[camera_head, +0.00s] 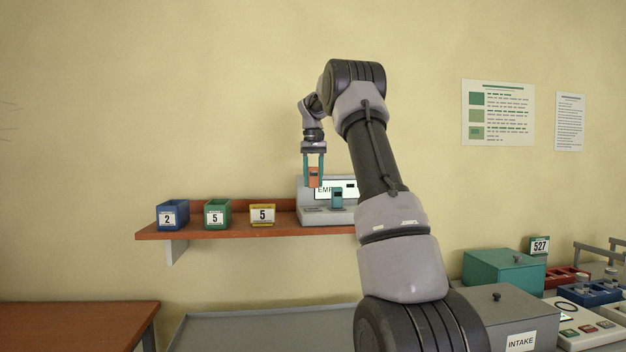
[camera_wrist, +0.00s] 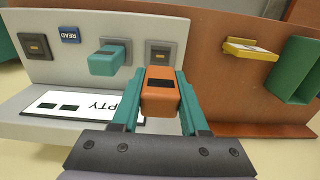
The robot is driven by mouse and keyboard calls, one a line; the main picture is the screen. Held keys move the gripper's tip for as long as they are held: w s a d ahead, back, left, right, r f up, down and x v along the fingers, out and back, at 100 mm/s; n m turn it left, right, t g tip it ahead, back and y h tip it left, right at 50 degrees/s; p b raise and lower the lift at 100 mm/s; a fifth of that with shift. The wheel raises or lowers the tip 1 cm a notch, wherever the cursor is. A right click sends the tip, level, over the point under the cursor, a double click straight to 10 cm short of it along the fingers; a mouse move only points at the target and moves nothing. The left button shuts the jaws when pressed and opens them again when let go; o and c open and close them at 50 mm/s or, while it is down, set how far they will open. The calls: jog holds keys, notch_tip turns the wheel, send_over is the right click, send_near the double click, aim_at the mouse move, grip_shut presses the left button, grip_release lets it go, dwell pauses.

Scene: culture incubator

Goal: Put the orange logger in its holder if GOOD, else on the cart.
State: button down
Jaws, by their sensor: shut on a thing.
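My gripper (camera_head: 314,184) is shut on the orange logger (camera_head: 314,174) and holds it up in front of the grey station (camera_head: 311,217) on the wall shelf. In the wrist view, the orange logger (camera_wrist: 160,92) sits between the teal fingers, close to a square socket (camera_wrist: 160,49) in the station. A teal logger (camera_head: 337,197) stands in the neighbouring socket; it also shows in the wrist view (camera_wrist: 108,60).
The shelf (camera_head: 215,234) also holds a blue bin (camera_head: 172,213), a green bin (camera_head: 217,213) and a yellow bin (camera_head: 262,214). A bare grey top (camera_head: 260,325) lies below. A grey INTAKE box (camera_head: 505,318) and a teal box (camera_head: 503,267) stand at right.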

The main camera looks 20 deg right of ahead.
aim_at(313, 209)
dwell(0.4)
jog(key=shift+f, duration=2.85)
jog(key=shift+s, duration=0.15)
jog(key=shift+f, duration=0.5)
jog(key=shift+c, duration=1.7)
grip_release()
notch_tip(313, 209, up, 11)
jog(key=shift+f, duration=0.1)
